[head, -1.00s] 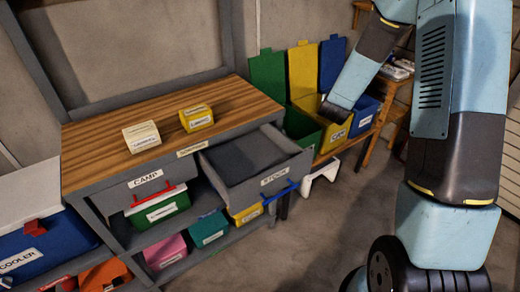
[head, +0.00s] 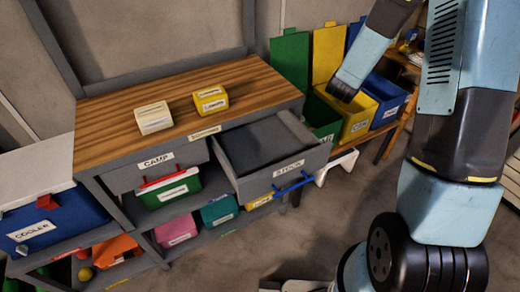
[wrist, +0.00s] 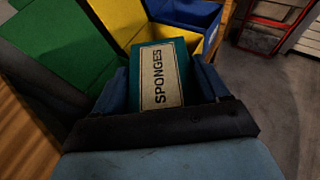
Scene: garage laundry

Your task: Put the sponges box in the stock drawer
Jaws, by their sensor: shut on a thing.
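The sponges box (wrist: 160,75), teal with a pale "SPONGES" label, is held in my gripper (wrist: 170,92) in the wrist view. The dark blue fingers are shut on its two sides. In the head view I cannot make out the box or the fingers; my arm (head: 450,110) stands on the right, with a lower link near the bins. The stock drawer (head: 290,172), grey with a "STOCK" label and a blue handle, is pulled open on the right of the workbench. Its visible interior looks empty.
The wooden bench top (head: 120,135) bears a cream box (head: 153,118) and a yellow box (head: 211,99). The camp drawer (head: 155,170) is left of the stock drawer. Labelled boxes fill the shelf below. Green, yellow (head: 355,115) and blue bins stand behind right. A blue cooler (head: 55,225) is left.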

